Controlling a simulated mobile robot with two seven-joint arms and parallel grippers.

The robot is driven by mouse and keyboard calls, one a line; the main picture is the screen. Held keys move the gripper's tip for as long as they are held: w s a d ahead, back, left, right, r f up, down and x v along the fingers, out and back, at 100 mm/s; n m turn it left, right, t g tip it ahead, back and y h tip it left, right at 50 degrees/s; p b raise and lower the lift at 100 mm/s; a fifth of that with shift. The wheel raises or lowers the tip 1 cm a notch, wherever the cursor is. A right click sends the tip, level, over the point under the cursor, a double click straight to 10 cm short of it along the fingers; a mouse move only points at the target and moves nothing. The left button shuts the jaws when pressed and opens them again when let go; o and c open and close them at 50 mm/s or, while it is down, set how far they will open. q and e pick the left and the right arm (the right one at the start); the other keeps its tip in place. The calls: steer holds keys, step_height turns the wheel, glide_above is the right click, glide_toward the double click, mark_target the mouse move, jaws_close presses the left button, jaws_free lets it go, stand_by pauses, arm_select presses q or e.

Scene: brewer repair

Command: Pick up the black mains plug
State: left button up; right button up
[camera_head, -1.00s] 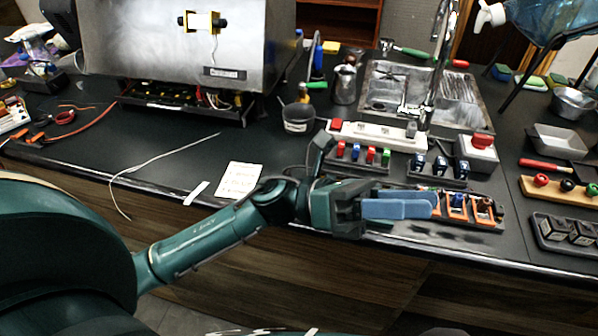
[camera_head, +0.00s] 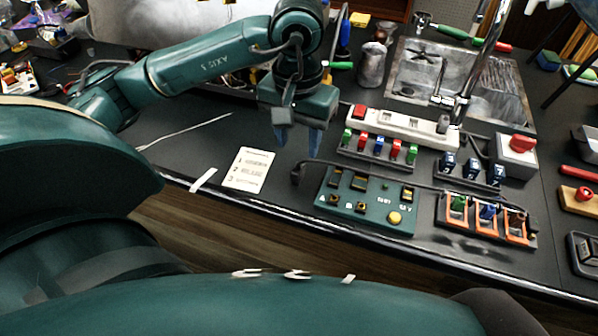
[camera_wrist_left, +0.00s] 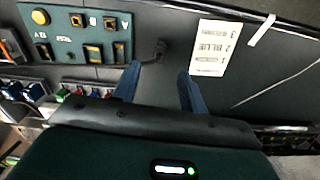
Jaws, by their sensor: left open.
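A black plug-like end (camera_head: 297,173) of a dark cable lies on the dark worktop, at the left of the green panel; I take it for the mains plug. It also shows in the left wrist view (camera_wrist_left: 160,48), ahead of and between the fingers, partly blurred. My left gripper (camera_head: 299,138) points down with its blue fingers apart and empty, just behind the plug in the head view. The fingers also show in the left wrist view (camera_wrist_left: 159,72). They appear apart from the plug. My right gripper is not in view.
The green panel (camera_head: 340,207) with switches and a yellow button sits near the front edge. A white power strip (camera_head: 405,125), coloured parts, and a grey box with a red knob (camera_head: 515,157) stand behind and right. A numbered paper (camera_head: 249,170) lies left.

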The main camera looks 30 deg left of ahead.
mark_target(298, 168)
arm_select(q)
step_height(298, 168, down, 8)
steer(key=shift+r+p, duration=0.1)
steer(key=shift+p, duration=0.75)
jaws_close()
